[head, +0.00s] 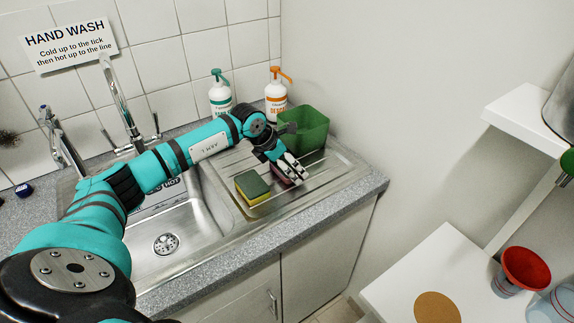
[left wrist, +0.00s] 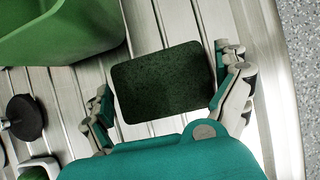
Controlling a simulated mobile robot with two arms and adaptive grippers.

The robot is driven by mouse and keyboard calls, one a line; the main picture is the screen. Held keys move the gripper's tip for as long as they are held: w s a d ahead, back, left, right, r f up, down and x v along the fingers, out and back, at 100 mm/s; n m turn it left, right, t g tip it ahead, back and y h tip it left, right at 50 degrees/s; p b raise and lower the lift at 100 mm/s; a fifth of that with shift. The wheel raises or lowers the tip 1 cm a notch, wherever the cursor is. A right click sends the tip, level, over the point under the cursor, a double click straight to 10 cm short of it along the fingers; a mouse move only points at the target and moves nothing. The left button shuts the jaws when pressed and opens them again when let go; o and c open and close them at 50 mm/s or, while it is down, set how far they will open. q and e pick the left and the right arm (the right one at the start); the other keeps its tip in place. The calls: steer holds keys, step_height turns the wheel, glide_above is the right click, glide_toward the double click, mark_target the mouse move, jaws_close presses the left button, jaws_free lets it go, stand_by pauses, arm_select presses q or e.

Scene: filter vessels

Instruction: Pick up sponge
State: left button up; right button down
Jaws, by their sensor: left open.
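A dark sponge lies on the ribbed steel drainer. In the left wrist view its dark green top (left wrist: 163,82) lies between the fingers; in the head view only a dark reddish side (head: 282,174) shows under my gripper. My left gripper (head: 291,170) is open over it, and in the left wrist view its fingers (left wrist: 166,100) stand on either side. The right finger is close to the sponge's edge; I cannot tell if it touches. A second sponge (head: 252,187), green on top and yellow below, lies just left of my gripper. My right gripper is not in view.
A green tub (head: 312,130) stands close behind my gripper and shows in the left wrist view (left wrist: 70,30). Two pump bottles, green-topped (head: 220,95) and orange-topped (head: 276,95), stand at the wall. A sink basin (head: 185,225) lies left. A dark round object (left wrist: 22,117) is near the tub.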

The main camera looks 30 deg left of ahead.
mark_target(287, 163)
arm_select(q)
steer(key=c, duration=0.4)
steer(key=shift+c, duration=0.3)
steer(key=shift+r+b, duration=0.3)
steer(key=shift+r, duration=0.2)
step_height(287, 163, up, 2)
steer(key=shift+r+b, duration=0.15)
steer(key=shift+b, duration=0.35)
steer(key=s+d+b, duration=0.1)
steer(key=s+d, duration=0.1)
steer(key=s, duration=0.2)
steer(key=s+d+r+b, duration=0.1)
steer(key=s+d, duration=0.2)
steer(key=s, duration=0.1)
steer(key=s+d+b, duration=0.2)
steer(key=s, duration=0.2)
steer(key=shift+s+d+r, duration=0.15)
steer(key=shift+d+r, duration=0.05)
steer(key=shift+d, duration=0.2)
steer(key=shift+c, duration=0.2)
steer(key=shift+s+d+r, duration=0.15)
steer(key=shift+s+d, duration=0.25)
steer(key=shift+s, duration=0.25)
